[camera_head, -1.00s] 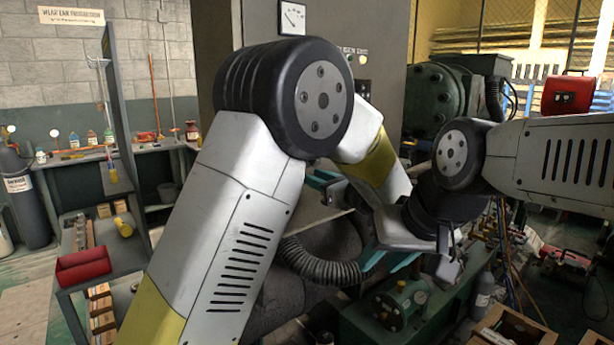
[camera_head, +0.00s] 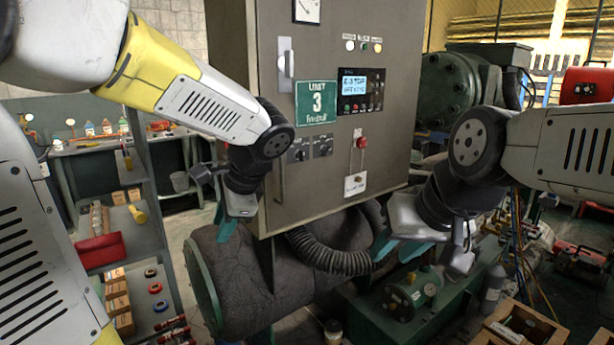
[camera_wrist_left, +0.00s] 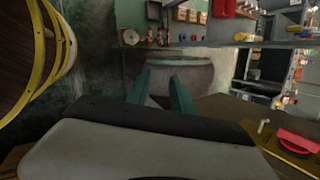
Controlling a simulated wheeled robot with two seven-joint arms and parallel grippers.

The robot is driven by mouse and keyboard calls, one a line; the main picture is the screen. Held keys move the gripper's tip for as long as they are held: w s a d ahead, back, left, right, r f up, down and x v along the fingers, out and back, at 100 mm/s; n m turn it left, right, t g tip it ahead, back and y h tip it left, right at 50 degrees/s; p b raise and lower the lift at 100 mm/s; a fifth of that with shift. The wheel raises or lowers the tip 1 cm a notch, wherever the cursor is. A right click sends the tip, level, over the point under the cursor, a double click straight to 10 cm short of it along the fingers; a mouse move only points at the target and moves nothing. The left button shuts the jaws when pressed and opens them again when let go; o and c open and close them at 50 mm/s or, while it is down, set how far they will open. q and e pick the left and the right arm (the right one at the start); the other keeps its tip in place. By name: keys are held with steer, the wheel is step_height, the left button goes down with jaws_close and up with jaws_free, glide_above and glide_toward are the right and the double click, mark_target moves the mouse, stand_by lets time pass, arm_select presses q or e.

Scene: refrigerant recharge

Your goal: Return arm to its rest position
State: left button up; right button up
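My left gripper (camera_head: 225,218) hangs fingers-down in front of the lower left side of the grey control cabinet (camera_head: 255,65). In the left wrist view its two teal fingers (camera_wrist_left: 160,88) stand apart with nothing between them. My left arm reaches in from the upper left. My right gripper (camera_head: 395,248) is low at the right, in front of the cabinet's lower right corner and beside the black corrugated hose (camera_head: 325,258). Its teal fingers look spread and empty.
The cabinet carries a lit display (camera_head: 354,82), a green sign (camera_head: 316,101) and a red-topped switch (camera_head: 361,143). A dark tank (camera_head: 240,265) lies below it. A shelf rack with a red bin (camera_head: 100,250) stands left. A wooden crate (camera_head: 530,325) is at lower right.

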arm_select(q)
steer(key=s+d+r+n+t+h, duration=0.2)
steer(key=s+n+h, duration=0.5)
steer(key=s+n, duration=0.4)
steer(key=shift+s+d+n+t, duration=0.3)
steer(key=shift+s+d+n, duration=0.05)
steer(key=shift+n, duration=0.35)
steer(key=shift+o, duration=0.2)
